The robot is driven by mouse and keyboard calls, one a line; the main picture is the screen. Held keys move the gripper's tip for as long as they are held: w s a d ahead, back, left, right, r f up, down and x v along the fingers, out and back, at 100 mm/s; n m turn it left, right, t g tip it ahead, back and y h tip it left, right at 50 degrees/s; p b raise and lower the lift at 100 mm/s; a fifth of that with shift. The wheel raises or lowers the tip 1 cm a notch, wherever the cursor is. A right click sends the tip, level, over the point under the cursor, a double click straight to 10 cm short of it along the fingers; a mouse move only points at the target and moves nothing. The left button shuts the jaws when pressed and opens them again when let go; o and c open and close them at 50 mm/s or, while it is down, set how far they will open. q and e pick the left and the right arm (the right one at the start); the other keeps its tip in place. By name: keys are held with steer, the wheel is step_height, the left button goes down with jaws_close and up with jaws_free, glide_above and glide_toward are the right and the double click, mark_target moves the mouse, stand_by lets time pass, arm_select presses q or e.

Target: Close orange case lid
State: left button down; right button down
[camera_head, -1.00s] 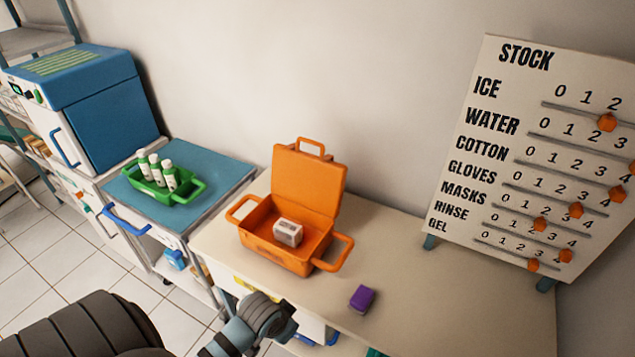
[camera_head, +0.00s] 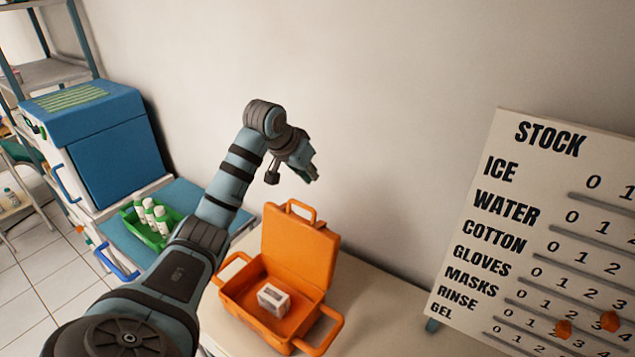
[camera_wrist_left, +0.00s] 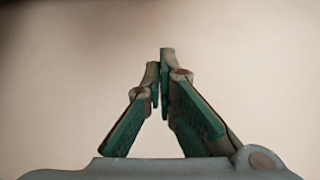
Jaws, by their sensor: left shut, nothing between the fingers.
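The orange case (camera_head: 262,322) stands open on the bench, with a small white box (camera_head: 273,298) inside it. Its lid (camera_head: 300,250) stands upright at the back, with a handle on top. My left gripper (camera_head: 314,176) is in the air above and behind the lid, apart from it. In the left wrist view the fingers (camera_wrist_left: 160,75) meet at the tips, with nothing between them and only plain wall beyond. My right gripper is not in view.
A green tray (camera_head: 136,226) with white bottles sits on a blue-topped cart (camera_head: 190,194) at the left, partly behind my left arm. A blue-topped cabinet (camera_head: 115,145) stands further left. A stock board (camera_head: 540,215) leans at the right. Bare bench (camera_head: 385,320) lies right of the case.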

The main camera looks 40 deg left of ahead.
arm_select(q)
steer(key=s+x, duration=0.1)
steer(key=x, duration=0.7)
steer(key=shift+s+p, duration=1)
steer(key=shift+s, duration=0.95)
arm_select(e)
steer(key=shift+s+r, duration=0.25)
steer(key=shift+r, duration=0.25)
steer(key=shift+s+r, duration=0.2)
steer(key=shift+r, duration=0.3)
